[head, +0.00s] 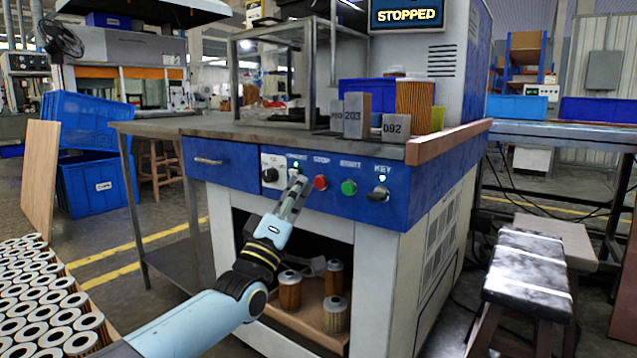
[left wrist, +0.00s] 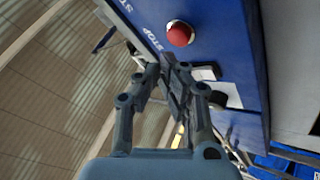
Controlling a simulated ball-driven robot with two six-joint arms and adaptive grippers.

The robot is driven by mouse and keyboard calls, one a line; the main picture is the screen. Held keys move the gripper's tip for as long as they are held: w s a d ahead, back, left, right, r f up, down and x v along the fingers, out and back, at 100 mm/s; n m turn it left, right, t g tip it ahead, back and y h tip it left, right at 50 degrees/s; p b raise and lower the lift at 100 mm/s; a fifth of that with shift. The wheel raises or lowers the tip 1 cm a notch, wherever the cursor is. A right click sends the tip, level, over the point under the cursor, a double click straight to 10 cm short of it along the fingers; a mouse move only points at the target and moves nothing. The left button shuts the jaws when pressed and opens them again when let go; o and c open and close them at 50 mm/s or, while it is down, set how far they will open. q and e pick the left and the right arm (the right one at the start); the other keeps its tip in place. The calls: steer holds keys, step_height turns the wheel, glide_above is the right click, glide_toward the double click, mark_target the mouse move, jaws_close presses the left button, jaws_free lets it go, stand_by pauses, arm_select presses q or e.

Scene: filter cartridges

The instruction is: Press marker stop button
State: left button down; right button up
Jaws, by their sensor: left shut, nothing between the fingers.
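The red stop button (head: 320,182) sits on the blue front panel (head: 412,180) of the bench, under a STOP label. It also shows in the left wrist view (left wrist: 180,33), above my fingertips. My left gripper (head: 298,186) is shut and empty, with its fingertips close to the panel just left of the red button. In the left wrist view the fingertips (left wrist: 173,75) lie below the button and apart from it. A display (head: 407,15) above the bench reads STOPPED. My right gripper does not show in either view.
A green start button (head: 349,187), a key switch (head: 378,195) and a black knob (head: 269,174) share the panel. Filter cartridges (head: 335,313) stand on the shelf below. Grey blocks (head: 357,115) stand on the benchtop. A stool (head: 525,265) is at right.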

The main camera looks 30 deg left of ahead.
arm_select(q)
steer(key=s+p, duration=0.2)
steer(key=s, duration=0.2)
steer(key=shift+s+a, duration=0.1)
steer(key=shift+a, duration=0.1)
stand_by(0.7)
